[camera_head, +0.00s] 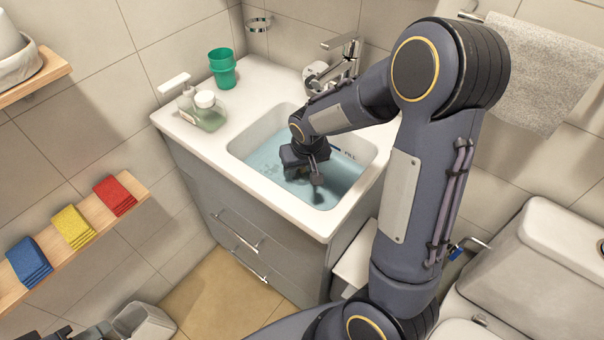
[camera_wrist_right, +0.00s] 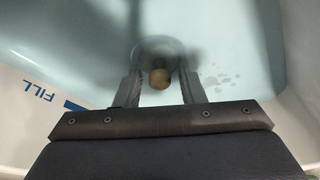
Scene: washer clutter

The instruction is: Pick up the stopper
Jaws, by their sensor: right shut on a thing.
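My right gripper (camera_head: 314,172) reaches down into the basin of the sink (camera_head: 238,146), which holds bluish water. In the wrist view the right gripper (camera_wrist_right: 160,88) is shut on the stopper (camera_wrist_right: 158,49), a grey round disc with a brass-coloured knob between the two fingers. In the head view a small dark piece at the fingertips looks like the stopper (camera_head: 317,179). Whether it is clear of the water or touches the basin floor I cannot tell. Dark parts at the bottom left edge look like my left gripper (camera_head: 80,332), mostly cut off.
A faucet (camera_head: 345,58) stands behind the basin. A green cup (camera_head: 222,68) and a soap bottle (camera_head: 207,110) stand on the counter's left. A shelf (camera_head: 85,245) with folded cloths is at left. A toilet (camera_head: 540,265) is at right. A bin (camera_head: 145,325) stands on the floor.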

